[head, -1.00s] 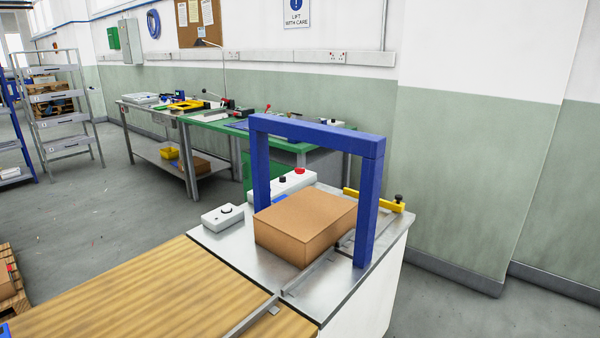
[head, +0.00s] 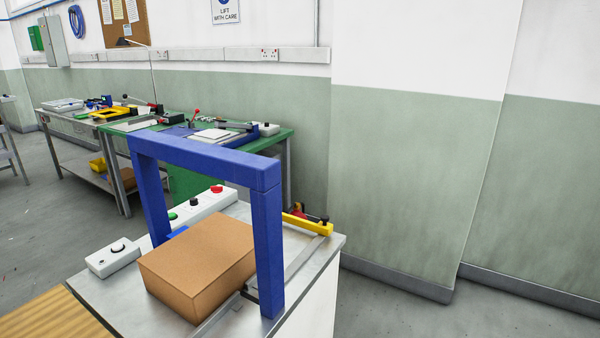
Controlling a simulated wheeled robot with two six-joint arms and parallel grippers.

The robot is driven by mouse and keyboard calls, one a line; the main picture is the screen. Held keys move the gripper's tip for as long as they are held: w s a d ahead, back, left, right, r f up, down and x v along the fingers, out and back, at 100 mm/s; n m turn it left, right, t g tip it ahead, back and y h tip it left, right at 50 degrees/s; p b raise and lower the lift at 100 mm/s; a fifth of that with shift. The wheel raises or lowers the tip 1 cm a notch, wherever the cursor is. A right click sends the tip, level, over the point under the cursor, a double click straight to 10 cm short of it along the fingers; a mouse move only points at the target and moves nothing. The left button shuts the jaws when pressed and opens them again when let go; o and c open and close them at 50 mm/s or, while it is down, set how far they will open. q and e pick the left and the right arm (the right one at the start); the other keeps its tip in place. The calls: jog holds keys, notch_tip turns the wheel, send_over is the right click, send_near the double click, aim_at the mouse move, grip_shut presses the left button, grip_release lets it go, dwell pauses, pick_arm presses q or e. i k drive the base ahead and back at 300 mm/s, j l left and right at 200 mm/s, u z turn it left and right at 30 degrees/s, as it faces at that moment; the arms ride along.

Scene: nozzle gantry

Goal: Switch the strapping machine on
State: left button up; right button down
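The strapping machine is a blue arch (head: 205,150) on a steel-topped cabinet (head: 100,302) in the head view. A brown carton (head: 200,262) sits on the steel top, partly under the arch. Behind the carton is a white control box (head: 204,203) with a red button (head: 216,189), a black knob (head: 194,201) and a green button (head: 172,216). A separate small white box (head: 113,258) with a dark round knob (head: 118,246) stands at the left of the top. Neither of my grippers shows in the view.
A wooden surface (head: 50,320) adjoins at the lower left. A green bench (head: 275,138) with tools stands behind. Open floor lies left and right.

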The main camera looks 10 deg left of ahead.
aim_at(216, 189)
jog(key=i+l+z, duration=0.3)
jog(key=i, duration=0.55)
jog(key=i+l+z, duration=0.1)
jog(key=i+z, duration=0.25)
jog(key=i, duration=0.5)
